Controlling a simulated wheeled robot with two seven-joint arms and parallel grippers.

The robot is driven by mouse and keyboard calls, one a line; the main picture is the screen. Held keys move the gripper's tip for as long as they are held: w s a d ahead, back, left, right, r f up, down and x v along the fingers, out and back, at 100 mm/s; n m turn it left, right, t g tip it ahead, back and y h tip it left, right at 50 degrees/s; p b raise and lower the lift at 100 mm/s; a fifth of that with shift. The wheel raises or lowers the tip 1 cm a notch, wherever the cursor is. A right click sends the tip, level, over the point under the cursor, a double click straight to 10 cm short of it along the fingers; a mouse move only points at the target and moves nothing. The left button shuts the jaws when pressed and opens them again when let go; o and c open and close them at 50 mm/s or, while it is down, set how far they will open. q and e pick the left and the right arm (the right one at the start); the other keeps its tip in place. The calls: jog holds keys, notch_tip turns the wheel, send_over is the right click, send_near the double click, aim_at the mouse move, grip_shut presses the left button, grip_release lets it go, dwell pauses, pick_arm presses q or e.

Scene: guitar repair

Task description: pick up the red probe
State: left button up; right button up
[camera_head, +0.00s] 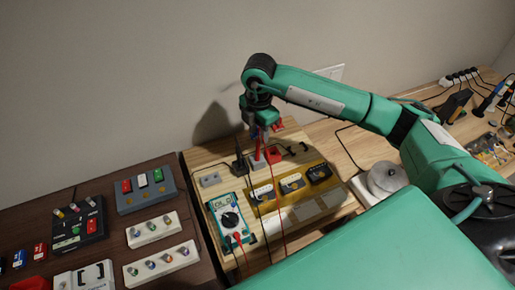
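The red probe (258,148) is small and stands upright near the back of the light wooden board (225,172). Its lower end is at a small grey block, and a thin red cable runs forward from this area. My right gripper (263,127) points down directly over the probe's top, at or around it. The fingers are too small and overlapped to tell whether they are open or closed on it. A teal multimeter (231,219) lies at the board's left front. My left gripper is not in view.
A black probe (240,162) stands just left of the red one, and a red block (273,155) sits just right. A gold panel with dark parts (323,199) lies in front. Switch boxes (146,190) fill the dark table at left. A wall rises behind.

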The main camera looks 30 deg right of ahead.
aim_at(258, 141)
jog(key=shift+f, duration=0.3)
jog(key=shift+s+a+f+p, duration=0.1)
jog(key=shift+s+f+p, duration=0.1)
jog(key=shift+f+p, duration=0.55)
notch_tip(258, 141, down, 3)
jog(key=shift+f+p, duration=0.1)
jog(key=shift+p, duration=0.45)
jog(key=shift+f, duration=0.2)
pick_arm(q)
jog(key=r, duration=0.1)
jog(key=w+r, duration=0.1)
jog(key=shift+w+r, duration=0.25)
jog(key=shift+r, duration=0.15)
pick_arm(e)
grip_shut()
